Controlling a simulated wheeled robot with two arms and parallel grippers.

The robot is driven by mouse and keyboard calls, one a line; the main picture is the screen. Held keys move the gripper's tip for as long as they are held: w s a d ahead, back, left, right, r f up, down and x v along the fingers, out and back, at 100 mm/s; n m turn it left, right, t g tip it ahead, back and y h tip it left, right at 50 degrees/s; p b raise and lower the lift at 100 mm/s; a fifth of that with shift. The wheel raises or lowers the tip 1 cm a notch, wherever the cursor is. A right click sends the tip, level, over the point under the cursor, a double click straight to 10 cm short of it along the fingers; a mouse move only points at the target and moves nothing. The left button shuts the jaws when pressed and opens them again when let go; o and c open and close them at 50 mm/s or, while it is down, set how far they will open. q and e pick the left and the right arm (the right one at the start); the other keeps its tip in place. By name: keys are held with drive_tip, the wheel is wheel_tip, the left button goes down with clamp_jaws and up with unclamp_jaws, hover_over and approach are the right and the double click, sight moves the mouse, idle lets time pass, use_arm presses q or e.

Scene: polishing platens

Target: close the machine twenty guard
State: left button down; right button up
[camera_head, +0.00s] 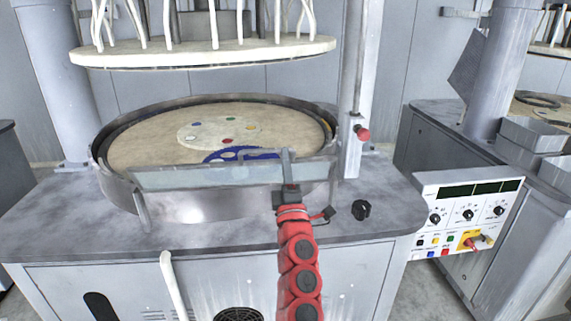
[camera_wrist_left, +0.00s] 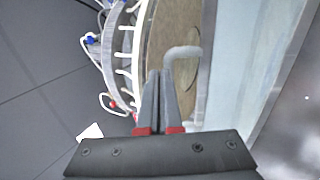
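The guard (camera_head: 225,176) is a long, clear panel in a light frame along the near side of the round platen tub (camera_head: 185,208). It leans outward over the tub's front rim. In the left wrist view the pale, see-through panel (camera_wrist_left: 252,75) stands right of my fingers, with a hooked light handle (camera_wrist_left: 183,52) close by. My left gripper (camera_head: 288,172) is at the guard's right part. Its fingers (camera_wrist_left: 160,85) look closed together at the tips, beside the handle; I cannot tell whether they touch it. My right gripper is not in view.
A round upper plate (camera_head: 205,52) with white hoses hangs above the platen (camera_head: 140,150). A post with a red knob (camera_head: 362,134) stands right of the tub. A control panel (camera_head: 468,215) is at the right. The grey worktop (camera_head: 65,215) is mostly clear.

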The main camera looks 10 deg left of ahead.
use_arm(q)
drive_tip(key=shift+g, duration=0.5)
drive_tip(key=p+x, duration=0.5)
drive_tip(key=shift+s+a+r, duration=0.1)
drive_tip(key=shift+s+r, duration=0.05)
drive_tip(key=shift+r, duration=0.1)
drive_tip(key=shift+w+a+r+h+p, duration=0.1)
drive_tip(key=shift+w+h+p, duration=0.05)
drive_tip(key=shift+w+p, duration=0.65)
drive_tip(key=shift+w+a+r+h+p, duration=0.15)
drive_tip(key=shift+w+p, duration=0.4)
drive_tip(key=shift+p, duration=0.3)
drive_tip(key=shift+f, duration=0.1)
drive_tip(key=shift+s+d, duration=0.1)
